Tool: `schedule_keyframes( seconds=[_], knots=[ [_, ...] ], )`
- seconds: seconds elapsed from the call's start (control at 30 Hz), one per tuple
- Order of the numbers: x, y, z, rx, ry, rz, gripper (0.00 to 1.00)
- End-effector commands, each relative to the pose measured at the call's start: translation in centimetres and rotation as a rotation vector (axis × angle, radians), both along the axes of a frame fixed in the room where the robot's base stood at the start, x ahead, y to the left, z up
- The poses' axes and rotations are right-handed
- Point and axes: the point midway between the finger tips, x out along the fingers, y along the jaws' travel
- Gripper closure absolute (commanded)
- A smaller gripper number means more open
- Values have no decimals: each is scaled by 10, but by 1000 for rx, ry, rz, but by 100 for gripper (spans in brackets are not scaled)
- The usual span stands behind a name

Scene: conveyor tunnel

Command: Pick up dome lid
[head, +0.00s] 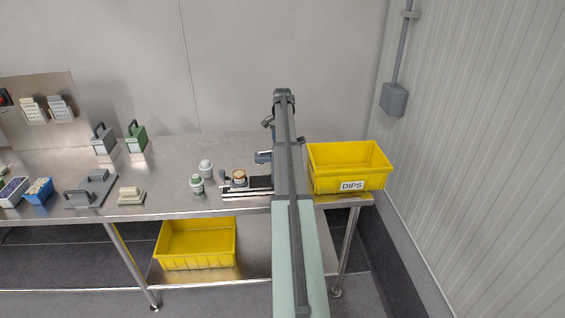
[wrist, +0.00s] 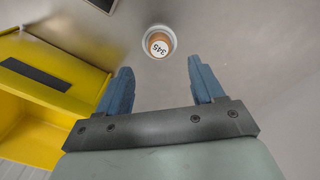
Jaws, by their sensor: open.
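My gripper (wrist: 160,64) shows in the wrist view with its two blue fingers spread apart and nothing between them. Just beyond the fingertips, a small round white piece (wrist: 171,50) with a tan centre marked 345 sits on bare steel, apart from the fingers. I cannot tell whether it is the dome lid. In the head view my arm hides the fingertips and part of the bench. A round tan-topped piece (head: 239,178) sits by a dark fixture left of my arm. No dome lid can be made out for certain.
A yellow DIPS bin (head: 350,155) stands on the steel bench (head: 150,207) right of my arm; its yellow wall is near my fingers in the wrist view. Two small jars (head: 197,187) (head: 206,169) stand left of the fixture. Another yellow bin (head: 197,264) is on the lower shelf.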

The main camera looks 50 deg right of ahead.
Motion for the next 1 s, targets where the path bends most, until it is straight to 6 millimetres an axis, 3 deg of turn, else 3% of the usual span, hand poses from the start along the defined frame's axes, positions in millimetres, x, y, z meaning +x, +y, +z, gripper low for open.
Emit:
schedule_keyframes(
  seconds=[0.1,0.37,0.7,0.93,1.0],
  knots=[
    [0,0,-15,1,1,0,33],
    [0,0,-28,0,0,0,33],
    [-1,0,-68,0,0,-1,33],
    [-1,0,-70,-1,-1,-1,33],
    [-1,0,-70,-1,-1,-1,37]
  ],
)
